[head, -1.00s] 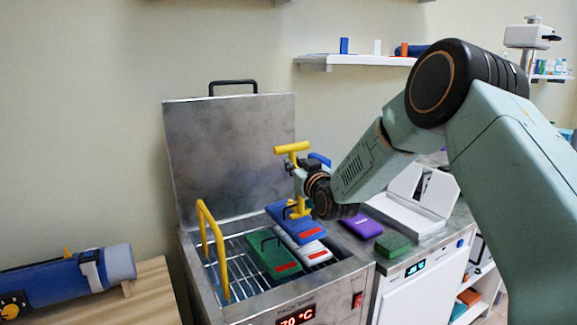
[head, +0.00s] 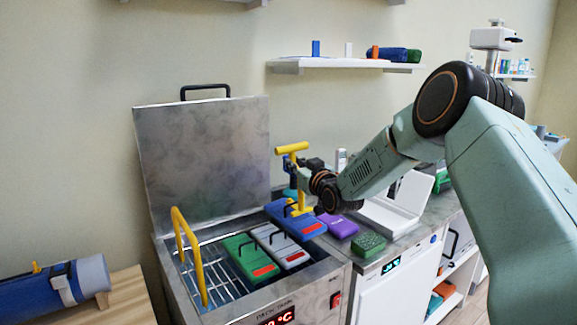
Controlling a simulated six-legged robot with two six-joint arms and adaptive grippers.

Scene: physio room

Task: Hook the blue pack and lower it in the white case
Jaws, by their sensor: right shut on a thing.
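My right gripper (head: 306,177) is shut on a yellow T-handled hook tool (head: 292,149), held upright. Its lower end is at the black handle of the blue pack (head: 298,219), which has a red label and hangs tilted above the right side of the metal tank (head: 345,270). Whether the pack still touches the rim or the white pack is hard to tell. The white case (head: 388,219) stands open on the counter to the right, its lid raised, partly behind my right arm. My left gripper is out of view.
A white pack (head: 283,248) and a green pack (head: 247,258) lie on the tank's rack beside a yellow handle (head: 187,250). A purple pack (head: 338,226) and a dark green block (head: 369,244) lie on the counter between tank and case. The tank lid (head: 205,160) stands open.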

